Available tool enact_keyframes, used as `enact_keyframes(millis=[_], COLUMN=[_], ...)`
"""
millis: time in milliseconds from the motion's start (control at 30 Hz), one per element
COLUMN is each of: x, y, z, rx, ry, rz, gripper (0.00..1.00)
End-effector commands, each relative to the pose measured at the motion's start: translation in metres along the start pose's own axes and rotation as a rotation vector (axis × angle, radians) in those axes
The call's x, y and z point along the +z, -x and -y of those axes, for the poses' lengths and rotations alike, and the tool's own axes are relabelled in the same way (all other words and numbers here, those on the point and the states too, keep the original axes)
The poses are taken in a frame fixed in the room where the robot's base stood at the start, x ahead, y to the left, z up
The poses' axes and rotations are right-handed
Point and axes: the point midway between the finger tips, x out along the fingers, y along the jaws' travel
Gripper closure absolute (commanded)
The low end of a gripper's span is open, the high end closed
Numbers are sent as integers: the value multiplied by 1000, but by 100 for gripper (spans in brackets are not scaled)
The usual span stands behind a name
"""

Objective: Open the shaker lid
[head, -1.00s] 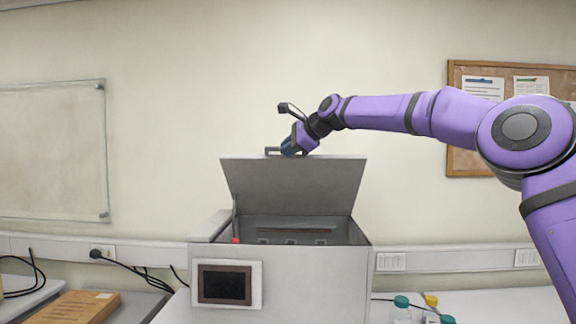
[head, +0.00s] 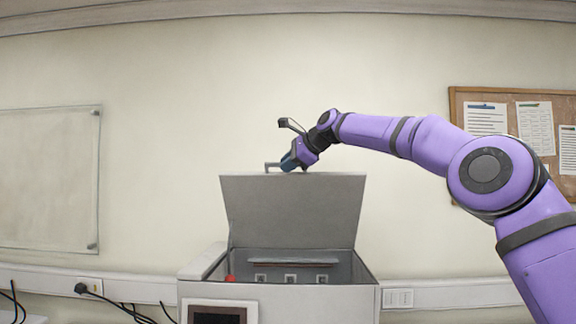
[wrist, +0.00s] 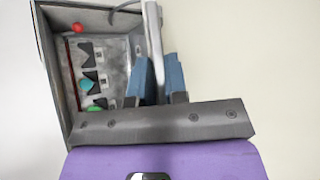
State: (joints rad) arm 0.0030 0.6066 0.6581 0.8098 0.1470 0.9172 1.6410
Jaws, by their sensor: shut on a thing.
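The shaker (head: 290,292) is a grey box with its lid (head: 290,212) standing up, close to upright, along its back edge. A bar handle (head: 272,166) sits along the lid's top edge. My gripper (head: 289,164) is at that top edge, with its blue fingers shut on the handle. In the wrist view the fingers (wrist: 160,80) lie on either side of the grey handle bar (wrist: 155,45). The open interior (wrist: 95,60) shows clamps, a red knob and green round pieces.
A control screen (head: 217,316) is on the shaker's front left. The wall behind carries a whiteboard (head: 48,180), a cork board (head: 510,115) and a cable trunking with a black plug (head: 82,288).

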Motion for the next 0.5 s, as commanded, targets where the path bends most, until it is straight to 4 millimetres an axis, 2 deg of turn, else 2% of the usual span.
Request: enact_keyframes(millis=[67, 100, 167, 200, 500], x=[-1, -1, -1, -1, 0], y=[0, 0, 0, 0, 1], z=[0, 0, 0, 0, 0], rx=[0, 0, 0, 0, 0], ry=[0, 0, 0, 0, 0], rz=[-1, -1, -1, -1, -1], gripper=[100, 80, 66, 63, 63])
